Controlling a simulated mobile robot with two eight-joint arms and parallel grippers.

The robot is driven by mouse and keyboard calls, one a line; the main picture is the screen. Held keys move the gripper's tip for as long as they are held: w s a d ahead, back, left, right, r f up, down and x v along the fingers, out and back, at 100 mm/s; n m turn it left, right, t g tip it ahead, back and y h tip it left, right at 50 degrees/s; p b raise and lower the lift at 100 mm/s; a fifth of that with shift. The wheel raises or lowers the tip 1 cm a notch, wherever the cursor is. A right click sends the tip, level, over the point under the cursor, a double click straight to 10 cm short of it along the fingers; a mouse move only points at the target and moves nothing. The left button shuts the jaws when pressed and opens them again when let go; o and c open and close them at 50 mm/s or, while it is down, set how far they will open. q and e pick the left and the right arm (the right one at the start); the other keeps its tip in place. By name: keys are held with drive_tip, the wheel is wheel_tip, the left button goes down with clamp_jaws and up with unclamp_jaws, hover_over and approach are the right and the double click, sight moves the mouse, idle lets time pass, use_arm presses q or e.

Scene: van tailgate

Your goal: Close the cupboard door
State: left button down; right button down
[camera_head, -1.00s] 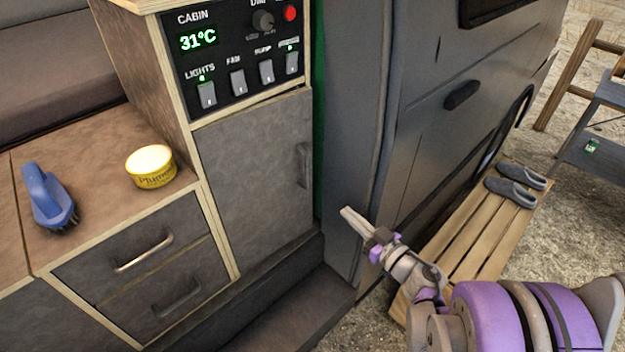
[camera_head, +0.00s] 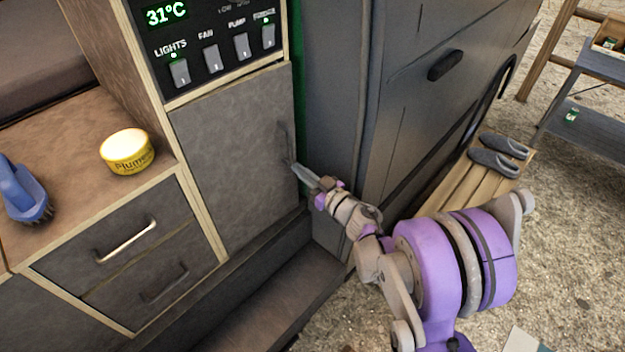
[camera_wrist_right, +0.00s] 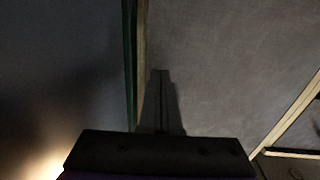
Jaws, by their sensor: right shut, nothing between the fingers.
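The cupboard door (camera_head: 235,150) is a grey panel below the switch panel, with a dark vertical handle (camera_head: 284,142) near its right edge. In the head view it looks flush or almost flush with its frame; I cannot tell if a small gap is left. My right gripper (camera_head: 298,170) is shut and empty, its tips at the door's right edge just below the handle. In the right wrist view the gripper (camera_wrist_right: 161,75) points at the grey door face (camera_wrist_right: 225,65) beside its pale edge; I cannot tell whether it touches. My left gripper is not in view.
The switch panel (camera_head: 210,45) is above the door. Left are two drawers (camera_head: 125,245) and a counter (camera_head: 75,150) with a yellow tin (camera_head: 127,151) and a blue brush (camera_head: 22,190). The grey van side (camera_head: 415,100) is right, and a dark step (camera_head: 265,295) lies below.

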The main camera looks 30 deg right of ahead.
drive_tip(key=shift+w+a, duration=0.15)
drive_tip(key=shift+w, duration=0.35)
drive_tip(key=x, duration=0.2)
drive_tip(key=shift+w+r, duration=0.1)
drive_tip(key=shift+w, duration=0.35)
